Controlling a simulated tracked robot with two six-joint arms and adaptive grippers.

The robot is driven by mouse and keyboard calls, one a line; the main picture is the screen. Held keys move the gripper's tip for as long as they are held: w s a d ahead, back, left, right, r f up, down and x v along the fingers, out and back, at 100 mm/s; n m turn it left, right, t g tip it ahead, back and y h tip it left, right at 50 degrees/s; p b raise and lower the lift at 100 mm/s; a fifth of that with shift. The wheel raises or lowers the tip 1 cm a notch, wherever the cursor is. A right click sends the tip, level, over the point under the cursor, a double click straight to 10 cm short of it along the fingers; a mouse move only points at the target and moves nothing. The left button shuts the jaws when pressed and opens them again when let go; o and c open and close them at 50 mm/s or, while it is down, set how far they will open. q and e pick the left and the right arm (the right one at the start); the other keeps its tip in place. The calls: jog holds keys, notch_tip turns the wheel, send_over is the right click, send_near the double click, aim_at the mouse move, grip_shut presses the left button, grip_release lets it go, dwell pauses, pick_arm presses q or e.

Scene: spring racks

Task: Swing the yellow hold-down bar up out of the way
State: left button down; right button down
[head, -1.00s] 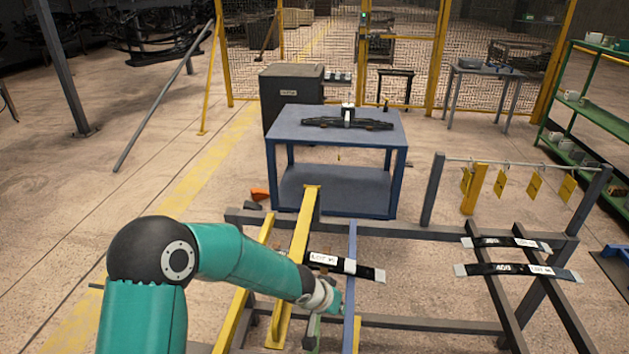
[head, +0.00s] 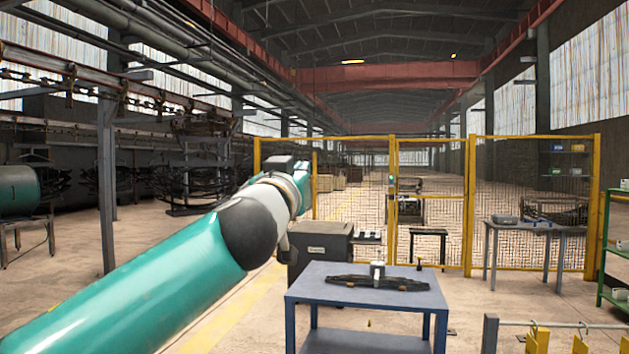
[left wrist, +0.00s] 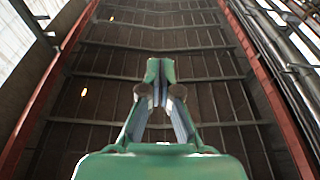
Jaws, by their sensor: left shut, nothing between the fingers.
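The yellow hold-down bar is out of both current views; the part of the rack where it sat lies below the head view's lower edge. My left arm is raised across the left of the head view, and a small part of my left gripper (head: 300,168) shows beyond its wrist, mostly hidden. In the left wrist view, the left gripper (left wrist: 160,70) points up at the roof with its fingers together and nothing between them. My right gripper is not in view.
A blue table (head: 368,290) ahead carries a dark leaf spring (head: 376,282). A dark cabinet (head: 318,250) stands behind it. A grey post (head: 490,335) and hanging yellow tags (head: 540,341) show at lower right. A yellow-framed mesh fence (head: 432,205) crosses behind.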

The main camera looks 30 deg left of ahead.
pick_arm(q)
jog(key=p+x, duration=0.9)
jog(key=x, duration=0.3)
jog(key=shift+w+d, duration=0.15)
jog(key=shift+w, duration=0.25)
dwell(0.9)
